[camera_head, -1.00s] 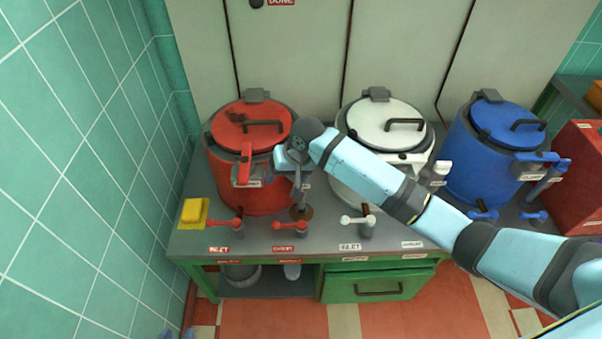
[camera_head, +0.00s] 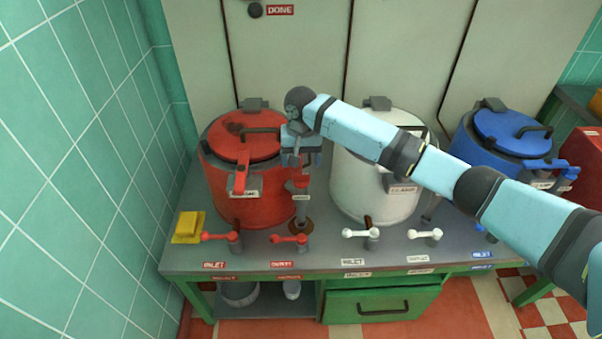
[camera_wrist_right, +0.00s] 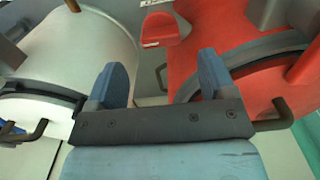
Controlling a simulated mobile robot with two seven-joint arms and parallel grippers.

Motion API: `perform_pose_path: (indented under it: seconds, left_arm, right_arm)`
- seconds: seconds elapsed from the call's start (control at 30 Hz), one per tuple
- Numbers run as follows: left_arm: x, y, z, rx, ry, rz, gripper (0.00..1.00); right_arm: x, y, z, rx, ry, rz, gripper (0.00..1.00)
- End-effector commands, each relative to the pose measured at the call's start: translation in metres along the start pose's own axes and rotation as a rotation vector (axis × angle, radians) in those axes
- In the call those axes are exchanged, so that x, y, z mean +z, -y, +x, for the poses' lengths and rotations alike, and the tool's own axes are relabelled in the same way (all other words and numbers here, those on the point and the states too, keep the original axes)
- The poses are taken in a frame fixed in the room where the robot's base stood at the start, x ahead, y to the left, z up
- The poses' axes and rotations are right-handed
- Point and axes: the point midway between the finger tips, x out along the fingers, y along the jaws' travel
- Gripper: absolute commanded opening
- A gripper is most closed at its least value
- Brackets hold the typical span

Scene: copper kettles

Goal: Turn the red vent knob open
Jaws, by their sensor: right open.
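The red vent knob (camera_head: 300,183) sits on an upright pipe at the right side of the red kettle (camera_head: 250,205), above a small label. My right gripper (camera_head: 301,160) is just above the knob in the head view, pointing down beside the kettle's lid. In the right wrist view the red knob (camera_wrist_right: 163,27) shows ahead of my right gripper's fingers (camera_wrist_right: 163,82), between their lines and apart from them. The fingers are spread and hold nothing. My left gripper is not in view.
A white kettle (camera_head: 370,185) stands close on the right, and a blue kettle (camera_head: 490,155) farther right. Red handles (camera_head: 222,237) and white handles (camera_head: 360,234) line the bench front. A yellow sponge (camera_head: 187,227) lies at the left. A tiled wall bounds the left.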

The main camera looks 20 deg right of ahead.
Motion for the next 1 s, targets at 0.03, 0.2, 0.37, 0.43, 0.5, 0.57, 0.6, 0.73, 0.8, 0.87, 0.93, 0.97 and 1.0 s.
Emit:
perform_pose_path:
  seconds: [0.03, 0.2, 0.37, 0.43, 0.5, 0.57, 0.6, 0.73, 0.8, 0.87, 0.93, 0.97, 1.0]
  left_arm:
    - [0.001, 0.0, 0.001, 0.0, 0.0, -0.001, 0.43]
    - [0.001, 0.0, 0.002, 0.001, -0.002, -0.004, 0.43]
    - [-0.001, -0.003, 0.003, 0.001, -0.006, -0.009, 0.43]
    - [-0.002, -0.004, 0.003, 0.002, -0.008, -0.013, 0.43]
    - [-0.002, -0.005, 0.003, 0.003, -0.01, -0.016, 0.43]
    - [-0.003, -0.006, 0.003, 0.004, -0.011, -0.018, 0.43]
    - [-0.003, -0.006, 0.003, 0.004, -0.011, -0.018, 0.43]
    - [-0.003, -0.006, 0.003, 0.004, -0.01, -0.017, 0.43]
    - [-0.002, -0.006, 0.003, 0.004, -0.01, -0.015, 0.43]
    - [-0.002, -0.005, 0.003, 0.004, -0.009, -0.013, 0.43]
    - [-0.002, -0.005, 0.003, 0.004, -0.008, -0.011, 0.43]
    - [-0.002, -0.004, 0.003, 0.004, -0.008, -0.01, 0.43]
    - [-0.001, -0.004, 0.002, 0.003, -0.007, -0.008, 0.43]
  right_arm:
    - [0.0, 0.0, 0.012, 0.001, 0.001, 0.001, 0.77]
    - [0.0, 0.0, 0.037, 0.001, 0.001, -0.001, 0.77]
    - [0.0, 0.0, 0.049, 0.0, 0.0, -0.001, 0.77]
    - [0.0, 0.0, 0.051, 0.0, -0.001, -0.001, 0.77]
    - [0.0, 0.0, 0.051, 0.0, -0.001, -0.001, 0.77]
    - [0.0, 0.0, 0.051, 0.0, -0.001, -0.001, 0.77]
    - [0.0, 0.0, 0.051, 0.0, -0.001, -0.001, 0.77]
    - [0.0, 0.0, 0.051, -0.001, -0.001, -0.001, 0.65]
    - [0.0, 0.0, 0.051, -0.001, -0.001, -0.001, 0.49]
    - [0.0, 0.0, 0.051, -0.001, -0.001, -0.001, 0.35]
    - [0.0, 0.0, 0.051, -0.001, -0.001, -0.001, 0.27]
    - [0.0, 0.0, 0.051, -0.001, -0.001, -0.001, 0.27]
    - [0.0, 0.0, 0.051, -0.001, -0.001, -0.001, 0.27]
